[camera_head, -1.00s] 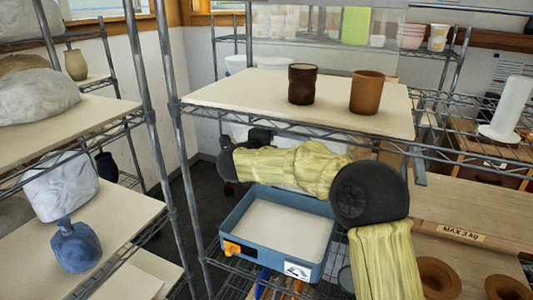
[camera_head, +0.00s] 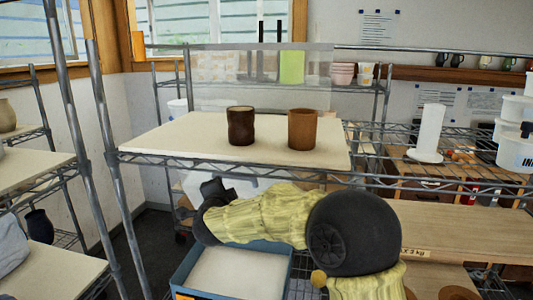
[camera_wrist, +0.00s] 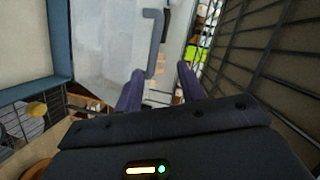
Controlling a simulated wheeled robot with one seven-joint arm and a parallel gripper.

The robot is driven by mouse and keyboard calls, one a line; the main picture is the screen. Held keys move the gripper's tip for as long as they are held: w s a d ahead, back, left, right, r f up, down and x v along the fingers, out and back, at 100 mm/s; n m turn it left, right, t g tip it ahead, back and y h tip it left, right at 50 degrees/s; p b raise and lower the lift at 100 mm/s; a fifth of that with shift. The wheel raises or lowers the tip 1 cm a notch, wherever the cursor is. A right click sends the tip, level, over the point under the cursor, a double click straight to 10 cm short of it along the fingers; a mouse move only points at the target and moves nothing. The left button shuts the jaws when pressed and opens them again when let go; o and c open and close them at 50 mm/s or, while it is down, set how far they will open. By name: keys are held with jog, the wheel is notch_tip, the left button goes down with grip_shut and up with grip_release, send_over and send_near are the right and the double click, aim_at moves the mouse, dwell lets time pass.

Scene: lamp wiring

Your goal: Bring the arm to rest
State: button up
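My arm crosses the lower middle of the head view, with yellow-green sleeves and black joints. Its dark wrist end is at the left, below the shelf board (camera_head: 190,131) with two cups. My gripper (camera_wrist: 158,84) shows in the wrist view with its two dark purple fingers apart and nothing between them. A pale panel with a grey bent handle-like bar (camera_wrist: 154,40) lies beyond the fingertips. Whether the fingers touch anything is not clear. In the head view the fingers cannot be made out.
A dark brown cup (camera_head: 241,126) and a lighter brown cup (camera_head: 303,129) stand on the board above my arm. A blue-rimmed tray (camera_head: 283,278) sits below it. A wire rack (camera_wrist: 275,50) is close on the right in the wrist view. A white roll (camera_head: 429,130) stands at right.

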jog(key=s+d+f+n+g, duration=0.4)
jog(key=s+d+f, duration=0.3)
jog(key=s+d, duration=0.2)
jog(key=s+d+f+n+g+h, duration=0.1)
jog(key=s+d+f+n+g, duration=0.3)
jog(key=s+d+f, duration=0.3)
jog(key=s+d+f+n+g, duration=0.4)
jog(key=s+d+f+g, duration=0.1)
jog(key=s+d, duration=0.8)
jog(key=shift+s+f+n, duration=0.3)
jog(key=shift+s+f, duration=0.5)
jog(key=shift+f, duration=0.1)
jog(key=shift+w+a, duration=0.1)
